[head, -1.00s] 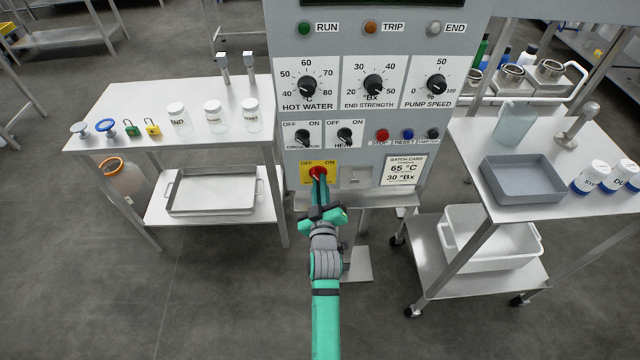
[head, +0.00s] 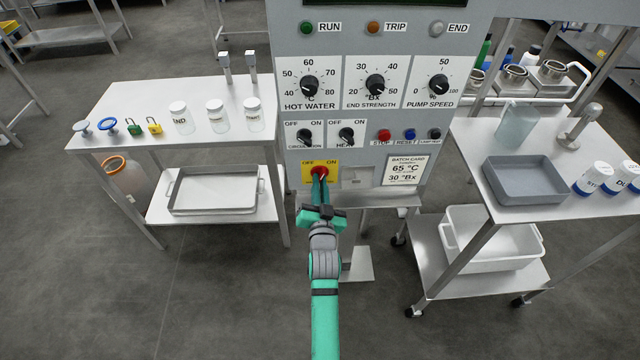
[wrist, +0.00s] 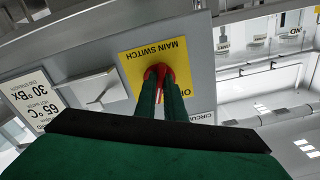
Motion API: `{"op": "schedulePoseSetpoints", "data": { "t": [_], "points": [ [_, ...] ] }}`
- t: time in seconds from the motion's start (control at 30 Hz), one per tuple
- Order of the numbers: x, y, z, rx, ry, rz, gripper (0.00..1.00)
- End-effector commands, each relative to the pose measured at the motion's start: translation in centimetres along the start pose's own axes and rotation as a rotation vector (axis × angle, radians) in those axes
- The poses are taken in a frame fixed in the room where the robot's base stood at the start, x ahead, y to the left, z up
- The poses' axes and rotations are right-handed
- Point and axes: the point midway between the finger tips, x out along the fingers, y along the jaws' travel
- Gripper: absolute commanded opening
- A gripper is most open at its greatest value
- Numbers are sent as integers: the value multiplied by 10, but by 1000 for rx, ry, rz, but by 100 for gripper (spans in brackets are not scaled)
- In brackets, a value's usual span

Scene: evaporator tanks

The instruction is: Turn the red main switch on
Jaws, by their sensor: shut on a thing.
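The red main switch (head: 320,172) is a red knob on a yellow plate (head: 306,178) marked OFF and ON, low on the left of the grey control panel. In the wrist view the red knob (wrist: 158,73) sits on the yellow plate labelled MAIN SWITCH (wrist: 133,62), seen upside down. My gripper (head: 319,180) is at the knob, and its green fingers are closed on it from both sides. The fingers (wrist: 160,88) hide part of the knob, and I cannot tell for sure which mark its pointer faces.
Above the switch are the CIRCULATION knob (head: 304,136), the HEAT knob (head: 346,136) and the red STOP button (head: 384,135). A batch card (head: 405,171) is to the right. Steel tables with jars (head: 216,114) and a grey tray (head: 537,180) flank the panel.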

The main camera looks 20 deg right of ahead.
Motion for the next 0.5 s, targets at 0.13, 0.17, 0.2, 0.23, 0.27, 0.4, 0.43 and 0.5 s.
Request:
{"op": "schedulePoseSetpoints", "data": {
  "t": [0.13, 0.17, 0.2, 0.23, 0.27, 0.4, 0.43, 0.5],
  "points": [
    [0, -2, 2, 125, -3, -1, 0],
    [0, -2, 2, 148, -3, -1, 0],
    [0, -2, 2, 177, -3, -1, 0],
    [0, -2, 2, 198, -3, -1, 0],
    [0, -2, 2, 219, -3, -1, 0],
    [0, -2, 2, 299, -4, 0, 0],
    [0, -3, 2, 313, -4, 0, 0],
    [0, -3, 2, 341, -4, 0, 0]
  ]
}}
